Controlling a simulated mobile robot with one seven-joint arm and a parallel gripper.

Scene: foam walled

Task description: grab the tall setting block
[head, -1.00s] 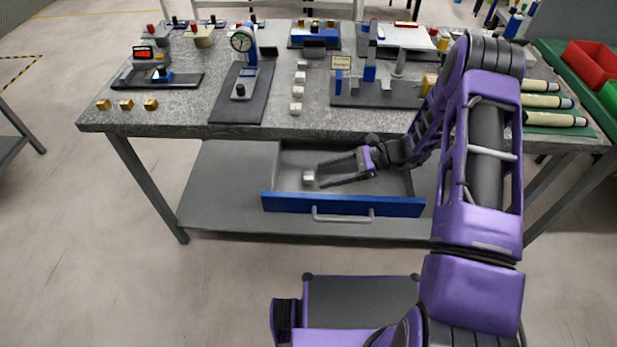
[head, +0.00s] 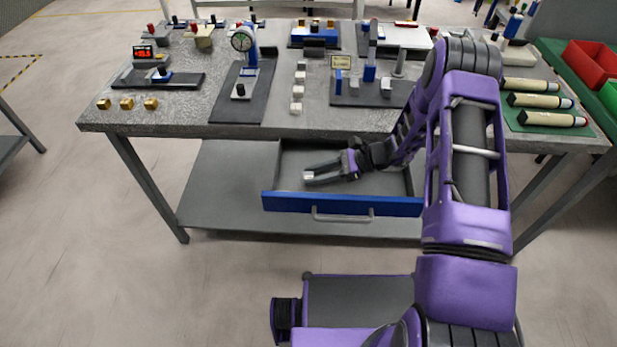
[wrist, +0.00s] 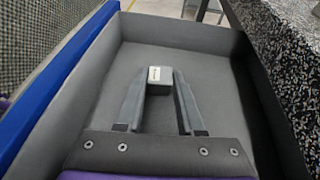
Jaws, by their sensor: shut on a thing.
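The tall setting block (wrist: 160,75) is a small silver-white block in the open drawer. In the wrist view it sits between my two fingertips, both touching its sides. In the head view the block (head: 308,175) shows at the left end of my fingers, partly covered by them. My gripper (head: 309,177) reaches into the drawer from the right and is shut on the block. It also shows in the wrist view (wrist: 160,84). I cannot tell whether the block touches the drawer floor.
The drawer (head: 340,205) is pulled out under the bench, with a blue front and grey walls around my gripper. The bench top (head: 200,115) overhangs its back. Several similar pale blocks (head: 297,91) stand in a row on the bench. The drawer floor is otherwise bare.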

